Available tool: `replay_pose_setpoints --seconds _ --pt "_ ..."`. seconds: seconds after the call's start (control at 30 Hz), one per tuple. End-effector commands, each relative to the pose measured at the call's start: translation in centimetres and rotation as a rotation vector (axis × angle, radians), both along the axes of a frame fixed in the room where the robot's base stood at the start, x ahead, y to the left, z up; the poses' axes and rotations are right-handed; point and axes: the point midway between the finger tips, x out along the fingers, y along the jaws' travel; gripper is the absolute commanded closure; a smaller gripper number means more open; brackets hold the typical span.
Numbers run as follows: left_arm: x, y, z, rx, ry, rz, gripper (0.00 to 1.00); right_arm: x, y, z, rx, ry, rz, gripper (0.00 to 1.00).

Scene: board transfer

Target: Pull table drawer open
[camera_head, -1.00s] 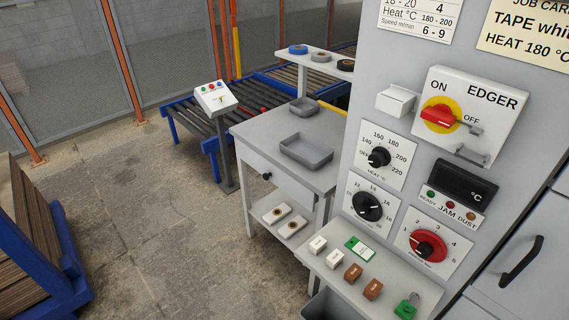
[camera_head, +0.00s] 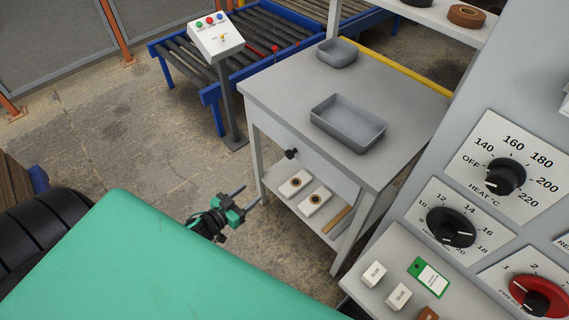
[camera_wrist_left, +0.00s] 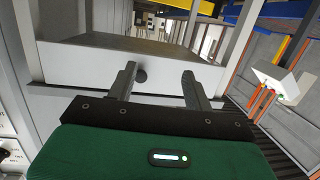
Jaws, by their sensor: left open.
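The table (camera_head: 400,98) is grey with a drawer (camera_head: 322,168) under its top. The drawer front has a round dark knob (camera_head: 291,154) and looks shut. My left gripper (camera_head: 250,196) is open and empty, in front of and below the knob in the head view. In the left wrist view, the knob (camera_wrist_left: 140,76) shows beyond the two fingers, between their tips and closer to the left finger (camera_wrist_left: 124,80). The fingers look apart from the knob. My right gripper is not in view.
Two grey trays (camera_head: 348,138) (camera_head: 337,62) sit on the tabletop. A lower shelf (camera_head: 272,186) holds two white boxes. A control panel (camera_head: 470,220) with dials stands at the right. A roller conveyor (camera_head: 185,62) and a button box on a post (camera_head: 213,38) stand behind.

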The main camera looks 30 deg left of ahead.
Motion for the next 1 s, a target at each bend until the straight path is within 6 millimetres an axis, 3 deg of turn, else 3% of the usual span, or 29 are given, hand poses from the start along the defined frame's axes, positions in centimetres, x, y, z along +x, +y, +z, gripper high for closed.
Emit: replay_pose_setpoints --seconds 0.1,0.3,0.47,1.0 --pt "0.9 -0.7 4.3 -0.019 -0.102 -0.069 0.48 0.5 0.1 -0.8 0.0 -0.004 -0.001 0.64" --pt "1.6 -1.5 7.4 -0.034 -0.161 -0.117 0.48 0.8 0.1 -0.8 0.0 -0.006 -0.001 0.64" --pt "3.1 -2.0 7.6 -0.035 -0.164 -0.118 0.48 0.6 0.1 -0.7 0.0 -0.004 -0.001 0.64" --pt "11.8 -5.1 7.5 -0.036 -0.161 -0.117 0.48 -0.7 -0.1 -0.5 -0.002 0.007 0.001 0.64"
